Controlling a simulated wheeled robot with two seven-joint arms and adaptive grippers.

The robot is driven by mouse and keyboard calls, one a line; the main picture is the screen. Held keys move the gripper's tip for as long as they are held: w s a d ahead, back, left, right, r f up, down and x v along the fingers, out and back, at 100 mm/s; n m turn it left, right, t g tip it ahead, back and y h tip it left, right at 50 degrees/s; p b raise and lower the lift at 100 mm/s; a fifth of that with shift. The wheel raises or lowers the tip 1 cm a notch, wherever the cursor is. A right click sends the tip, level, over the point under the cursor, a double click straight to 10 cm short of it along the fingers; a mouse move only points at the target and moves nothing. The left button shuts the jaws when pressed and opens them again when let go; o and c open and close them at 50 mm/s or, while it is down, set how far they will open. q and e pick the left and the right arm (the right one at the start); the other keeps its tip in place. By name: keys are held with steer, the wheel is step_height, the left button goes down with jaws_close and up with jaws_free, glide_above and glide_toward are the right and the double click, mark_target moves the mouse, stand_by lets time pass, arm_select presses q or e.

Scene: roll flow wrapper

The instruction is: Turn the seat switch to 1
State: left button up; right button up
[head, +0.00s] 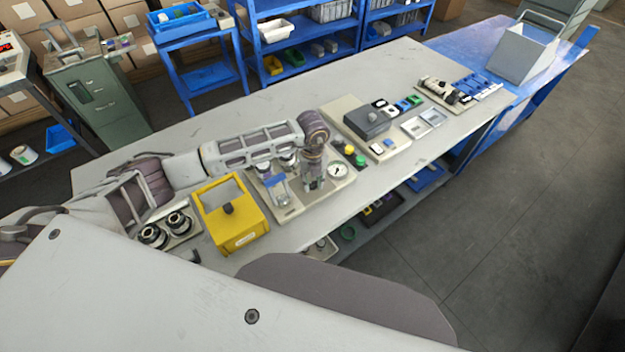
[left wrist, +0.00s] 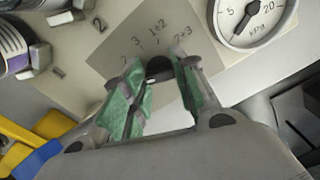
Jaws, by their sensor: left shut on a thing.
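The seat switch (left wrist: 160,68) is a small black knob on a tan plate, with printed position marks such as 3, 1+2 and 2+3 beyond it in the left wrist view. My left gripper (left wrist: 153,88), with green finger pads, is shut on the knob from above. The pads hide much of the knob, so its pointing direction cannot be told. In the head view my left gripper (head: 313,186) points down at the panel (head: 290,213) and hides the switch there. My right gripper is not in view.
A round pressure gauge (head: 338,171) stands close right of my left gripper. A yellow box (head: 232,236) stands left of the panel.

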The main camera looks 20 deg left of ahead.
mark_target(313, 182)
arm_select(q)
steer(key=o, duration=1)
steer(key=shift+r, duration=0.1)
step_height(313, 182, up, 12)
stand_by(0.4)
steer(key=shift+f, duration=0.2)
stand_by(0.4)
